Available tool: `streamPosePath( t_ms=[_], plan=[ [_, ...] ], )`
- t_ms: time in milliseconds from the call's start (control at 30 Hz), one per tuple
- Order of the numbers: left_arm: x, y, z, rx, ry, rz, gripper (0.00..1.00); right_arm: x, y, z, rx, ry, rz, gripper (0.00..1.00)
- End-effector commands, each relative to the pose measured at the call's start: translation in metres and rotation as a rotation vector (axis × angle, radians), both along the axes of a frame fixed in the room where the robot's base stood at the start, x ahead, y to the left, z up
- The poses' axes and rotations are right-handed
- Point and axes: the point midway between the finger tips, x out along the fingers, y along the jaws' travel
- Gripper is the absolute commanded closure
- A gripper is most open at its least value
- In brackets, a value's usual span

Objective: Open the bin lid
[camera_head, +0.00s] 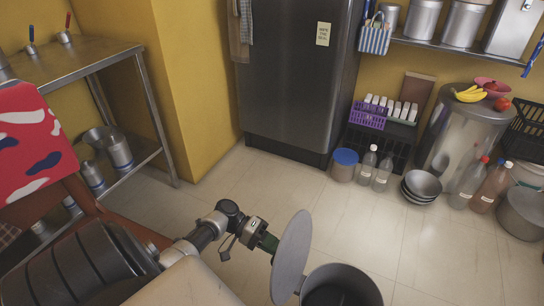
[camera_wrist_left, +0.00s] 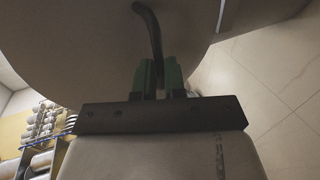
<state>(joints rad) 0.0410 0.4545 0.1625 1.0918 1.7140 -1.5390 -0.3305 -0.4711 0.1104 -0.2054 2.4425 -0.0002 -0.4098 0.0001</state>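The bin (camera_head: 375,284) is a grey metal canister at the bottom edge of the head view, cut off by it. Its dark inside shows. The round grey lid (camera_head: 291,262) stands steeply tilted at the bin's left side, clear of the opening. My left gripper (camera_head: 269,243) is at the lid's left face. In the left wrist view the lid (camera_wrist_left: 80,50) fills the upper part, and its dark curved handle (camera_wrist_left: 150,32) runs down between the green fingers of my left gripper (camera_wrist_left: 158,75), which look closed on it. My right gripper is out of view.
A steel shelf table (camera_head: 75,62) stands at the left and a dark fridge (camera_head: 295,75) at the back. Bottles (camera_head: 368,163), stacked bowls (camera_head: 421,185) and a large canister with bananas (camera_head: 470,94) on top stand at the right. The floor (camera_head: 350,225) behind the bin is clear.

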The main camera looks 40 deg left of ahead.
Motion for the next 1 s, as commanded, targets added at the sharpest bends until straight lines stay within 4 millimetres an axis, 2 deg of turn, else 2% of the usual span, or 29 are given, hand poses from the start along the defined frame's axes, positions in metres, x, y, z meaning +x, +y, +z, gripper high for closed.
streamPosePath(
  t_ms=[33,167,500,567,700,1000],
  plan=[
    [-0.003,-0.004,-0.007,0.0,0.012,-0.004,0.83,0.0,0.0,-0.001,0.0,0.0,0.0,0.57],
    [-0.002,-0.003,-0.005,0.0,0.009,-0.004,0.64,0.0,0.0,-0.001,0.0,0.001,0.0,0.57],
    [-0.002,0.003,0.0,-0.001,0.005,-0.003,0.64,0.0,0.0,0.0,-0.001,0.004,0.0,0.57],
    [-0.004,0.009,0.002,0.0,0.006,-0.001,0.64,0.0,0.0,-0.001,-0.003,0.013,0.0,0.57],
    [-0.011,0.032,0.01,0.003,0.006,-0.002,0.64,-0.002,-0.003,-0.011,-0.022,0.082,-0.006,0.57],
    [-0.025,0.083,0.026,0.0,0.007,-0.003,0.64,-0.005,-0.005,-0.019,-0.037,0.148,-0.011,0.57]
  ],
)
